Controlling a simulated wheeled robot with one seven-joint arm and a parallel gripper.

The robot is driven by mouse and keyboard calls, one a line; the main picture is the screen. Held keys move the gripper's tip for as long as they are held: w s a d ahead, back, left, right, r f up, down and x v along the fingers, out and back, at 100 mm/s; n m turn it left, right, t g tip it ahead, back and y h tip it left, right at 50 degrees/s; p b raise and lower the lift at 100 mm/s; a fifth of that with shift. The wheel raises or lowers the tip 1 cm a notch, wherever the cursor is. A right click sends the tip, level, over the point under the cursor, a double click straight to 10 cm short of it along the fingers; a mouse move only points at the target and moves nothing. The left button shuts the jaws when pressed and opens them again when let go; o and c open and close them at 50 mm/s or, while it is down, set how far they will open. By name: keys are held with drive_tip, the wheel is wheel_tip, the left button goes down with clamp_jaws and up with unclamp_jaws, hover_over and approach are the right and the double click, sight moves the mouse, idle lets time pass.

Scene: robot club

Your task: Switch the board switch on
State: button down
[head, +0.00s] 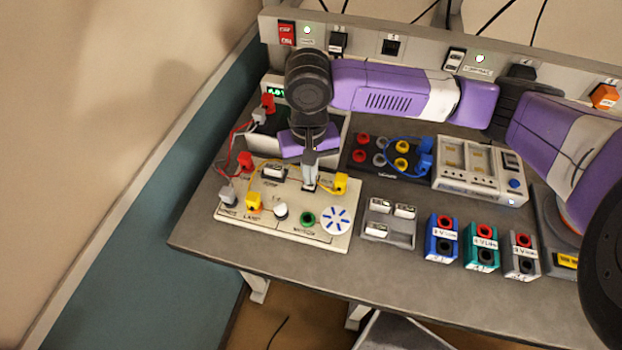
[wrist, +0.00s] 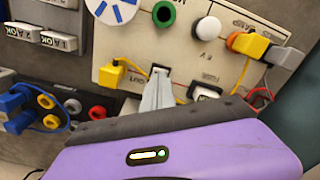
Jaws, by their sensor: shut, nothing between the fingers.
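The cream circuit board (head: 235,215) lies on the left part of the bench; it also fills the upper middle of the wrist view (wrist: 125,45). My gripper (head: 309,186) points down at the board's back right part, between a white block and a yellow plug. Its fingers are shut and empty. In the wrist view my fingertips (wrist: 160,73) are over a small dark-edged part, which seems to be the board switch (wrist: 153,70). The fingers cover most of it, so its position cannot be told. I cannot tell whether the tips touch it.
Near my fingers are a yellow plug (head: 341,183), a white knob (head: 281,211), a green socket (head: 308,219) and a blue-white disc (head: 335,220). Wires run at the board's left. A grey holder (head: 374,226) and a blue box (head: 441,238) stand to the right. The bench front is clear.

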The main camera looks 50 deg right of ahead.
drive_tip(key=shift+f+b, duration=0.4)
drive_tip(key=shift+f, duration=0.35)
idle(0.3)
wheel_tip(320, 180, up, 7)
drive_tip(key=p, duration=0.7)
idle(0.3)
drive_tip(key=shift+s, duration=0.15)
idle(0.5)
